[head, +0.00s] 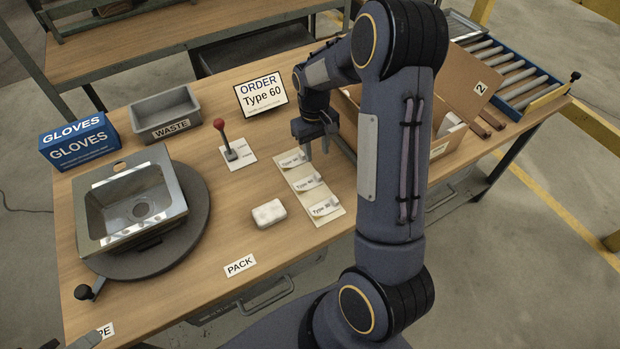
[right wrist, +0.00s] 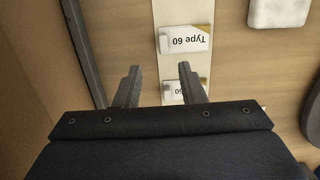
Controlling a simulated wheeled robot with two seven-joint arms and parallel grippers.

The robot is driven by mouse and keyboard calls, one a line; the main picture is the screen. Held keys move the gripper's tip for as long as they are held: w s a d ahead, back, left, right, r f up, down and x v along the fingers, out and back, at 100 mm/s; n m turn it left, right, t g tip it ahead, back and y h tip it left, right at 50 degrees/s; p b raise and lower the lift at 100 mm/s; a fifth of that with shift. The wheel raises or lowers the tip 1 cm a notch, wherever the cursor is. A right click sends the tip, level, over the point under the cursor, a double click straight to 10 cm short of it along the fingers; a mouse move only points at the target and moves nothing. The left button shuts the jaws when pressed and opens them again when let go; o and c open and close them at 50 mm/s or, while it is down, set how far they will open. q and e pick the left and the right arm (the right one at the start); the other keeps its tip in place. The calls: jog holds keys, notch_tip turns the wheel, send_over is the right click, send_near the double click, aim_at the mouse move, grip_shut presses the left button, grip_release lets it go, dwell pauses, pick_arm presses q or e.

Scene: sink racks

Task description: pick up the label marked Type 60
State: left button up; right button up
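A pale strip (head: 300,176) lies on the bench with three white labels in a row. The middle label (head: 307,183) reads Type 60 in the right wrist view (right wrist: 185,39), where it appears upside down. The far label (head: 293,160) is partly hidden by a finger in the right wrist view (right wrist: 182,90). The near label (head: 325,206) is too small to read surely. My right gripper (head: 317,150) is open and empty above the strip's far end; its spread fingers also show in the right wrist view (right wrist: 160,69). A grey part at the head view's lower left may be my left gripper.
An order sign (head: 262,94) reads Type 60. A white block (head: 269,213) lies left of the strip. A red-knobbed lever (head: 229,146), waste bin (head: 165,114), glove box (head: 79,143) and sink (head: 134,201) stand further left. An open carton (head: 455,134) stands right, partly behind my arm.

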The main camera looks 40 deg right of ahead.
aim_at(318, 174)
jog(key=f, duration=0.2)
jog(key=s+f+p, duration=0.1)
jog(key=f, duration=0.3)
jog(key=shift+s+a+f, duration=0.15)
jog(key=shift+s+a, duration=0.1)
jog(key=shift+a, duration=0.15)
jog(key=shift+f, duration=0.6)
grip_shut()
